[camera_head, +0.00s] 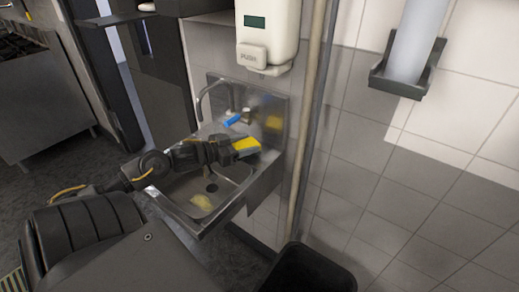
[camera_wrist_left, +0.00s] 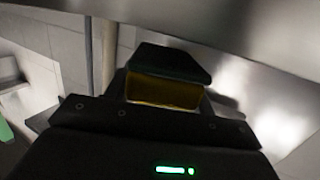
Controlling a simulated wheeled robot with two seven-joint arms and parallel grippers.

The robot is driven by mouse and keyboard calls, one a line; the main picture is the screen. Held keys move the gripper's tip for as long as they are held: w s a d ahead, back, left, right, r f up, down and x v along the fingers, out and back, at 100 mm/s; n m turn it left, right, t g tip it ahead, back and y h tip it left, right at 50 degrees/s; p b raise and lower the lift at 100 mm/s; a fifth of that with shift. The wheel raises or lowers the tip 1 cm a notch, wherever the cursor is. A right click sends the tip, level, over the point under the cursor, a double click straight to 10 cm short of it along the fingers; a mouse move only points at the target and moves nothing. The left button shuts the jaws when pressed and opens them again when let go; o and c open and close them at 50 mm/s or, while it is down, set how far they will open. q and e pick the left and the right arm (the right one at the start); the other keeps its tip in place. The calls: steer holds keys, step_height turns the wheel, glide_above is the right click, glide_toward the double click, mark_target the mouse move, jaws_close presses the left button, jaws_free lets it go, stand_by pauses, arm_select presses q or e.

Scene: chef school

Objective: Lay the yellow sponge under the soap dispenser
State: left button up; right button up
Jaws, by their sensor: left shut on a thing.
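The yellow sponge (camera_head: 246,146) is in my left gripper (camera_head: 232,150), over the right part of the steel sink. In the left wrist view the sponge (camera_wrist_left: 165,92) shows its yellow side and a dark pad on top, just beyond the gripper body (camera_wrist_left: 150,135). The fingers themselves are hard to make out. The white soap dispenser (camera_head: 268,35), marked PUSH, hangs on the wall above the sink, higher than the sponge. My right gripper is not in view.
The steel sink (camera_head: 181,200) has a curved faucet (camera_head: 213,88), a blue item (camera_head: 232,120) on its back ledge and a yellowish thing (camera_head: 202,202) in the basin. A vertical pipe (camera_head: 308,120) runs right of it. A black bin (camera_head: 305,272) stands in front.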

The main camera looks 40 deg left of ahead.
mark_target(260, 145)
arm_select(q)
steer(key=w+d, duration=0.1)
steer(key=d, duration=0.1)
steer(key=w+d, duration=0.2)
steer(key=shift+r, duration=0.1)
steer(key=shift+s+a+f, duration=0.1)
steer(key=shift+f, duration=0.6)
steer(key=shift+s+a+f, duration=0.1)
steer(key=shift+s+f, duration=0.05)
steer(key=shift+f, duration=0.15)
steer(key=o, duration=1)
steer(key=shift+r, duration=0.2)
steer(key=v, duration=1.2)
steer(key=shift+f+p, duration=0.1)
steer(key=shift+p, duration=0.2)
